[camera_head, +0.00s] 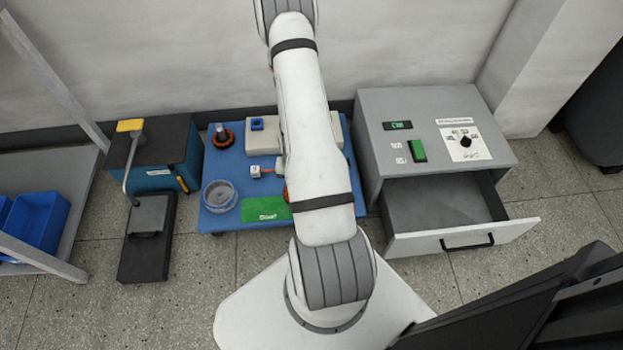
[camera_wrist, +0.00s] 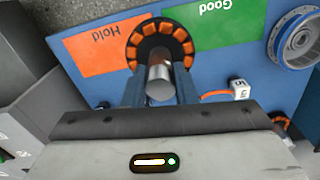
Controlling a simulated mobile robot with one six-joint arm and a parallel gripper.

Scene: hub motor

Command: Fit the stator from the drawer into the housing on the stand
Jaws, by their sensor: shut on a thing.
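In the wrist view my gripper (camera_wrist: 159,88) is shut on the silver shaft of the stator (camera_wrist: 134,52), a dark ring with orange coils. The stator hangs over the edges of the orange Hold card and the green Good card; its height above them is hard to tell. The housing (camera_head: 220,196), a grey round cup, is at the left front of the blue table and empty as far as I see. It also shows at the upper right of the wrist view (camera_wrist: 297,40), apart from the stator. The drawer (camera_head: 440,203) is open and looks empty. In the head view my arm hides my gripper.
The blue table (camera_head: 214,165) also bears another orange-coiled part (camera_head: 222,136) at its back left, a small white block (camera_head: 255,170) and a pale box (camera_head: 263,140). A blue-black machine with a lever (camera_head: 155,170) stands left. The grey cabinet (camera_head: 435,110) stands right.

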